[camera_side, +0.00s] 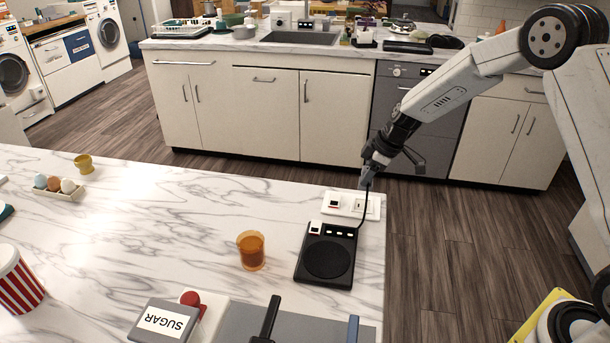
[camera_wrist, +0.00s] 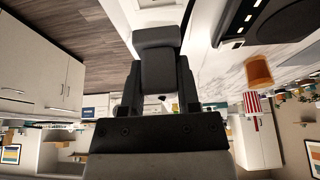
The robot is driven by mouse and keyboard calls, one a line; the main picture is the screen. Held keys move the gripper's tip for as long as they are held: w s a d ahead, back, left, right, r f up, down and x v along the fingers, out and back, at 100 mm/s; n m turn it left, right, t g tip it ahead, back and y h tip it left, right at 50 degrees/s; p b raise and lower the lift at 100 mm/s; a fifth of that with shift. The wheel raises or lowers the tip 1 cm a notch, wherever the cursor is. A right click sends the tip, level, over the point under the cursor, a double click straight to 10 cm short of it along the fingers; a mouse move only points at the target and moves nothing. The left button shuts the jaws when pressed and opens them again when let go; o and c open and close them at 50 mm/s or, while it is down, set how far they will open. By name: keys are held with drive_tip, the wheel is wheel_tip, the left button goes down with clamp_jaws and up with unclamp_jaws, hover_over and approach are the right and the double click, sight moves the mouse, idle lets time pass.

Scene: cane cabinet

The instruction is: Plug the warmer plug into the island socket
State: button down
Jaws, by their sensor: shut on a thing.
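The black mug warmer (camera_side: 326,256) lies on the marble island near its right edge. Its dark cable (camera_side: 364,208) rises from the warmer's upper right to my gripper (camera_side: 368,175). My gripper is shut on the dark warmer plug (camera_side: 366,181), which is small and partly hidden by the fingers. In the wrist view my gripper (camera_wrist: 157,75) points up the picture; the warmer (camera_wrist: 248,22) is at upper right.
An amber glass (camera_side: 251,251) stands left of the warmer. A sugar box (camera_side: 164,321), a grey mat (camera_side: 235,325) and dark-handled items lie in front. An egg tray (camera_side: 58,189) and a striped cup (camera_side: 18,281) are farther left. The island's right edge is close to the socket.

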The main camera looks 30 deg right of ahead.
sight(365, 189)
drive_tip(key=shift+f, duration=2.45)
drive_tip(key=shift+f, duration=0.75)
idle(1.3)
drive_tip(key=shift+c, duration=1.2)
unclamp_jaws()
drive_tip(key=shift+r, duration=0.1)
drive_tip(key=v, duration=0.7)
drive_tip(key=shift+r, duration=0.25)
drive_tip(key=shift+s+d, duration=0.1)
drive_tip(key=shift+s, duration=0.05)
drive_tip(key=s+a+r+m+h, duration=0.1)
drive_tip(key=s+a+m, duration=0.2)
drive_tip(key=s, duration=0.7)
drive_tip(key=s+a+r+m+h, duration=0.2)
drive_tip(key=s+m, duration=0.4)
drive_tip(key=s, duration=0.5)
drive_tip(key=shift+s+a+g, duration=0.3)
drive_tip(key=shift+a, duration=0.4)
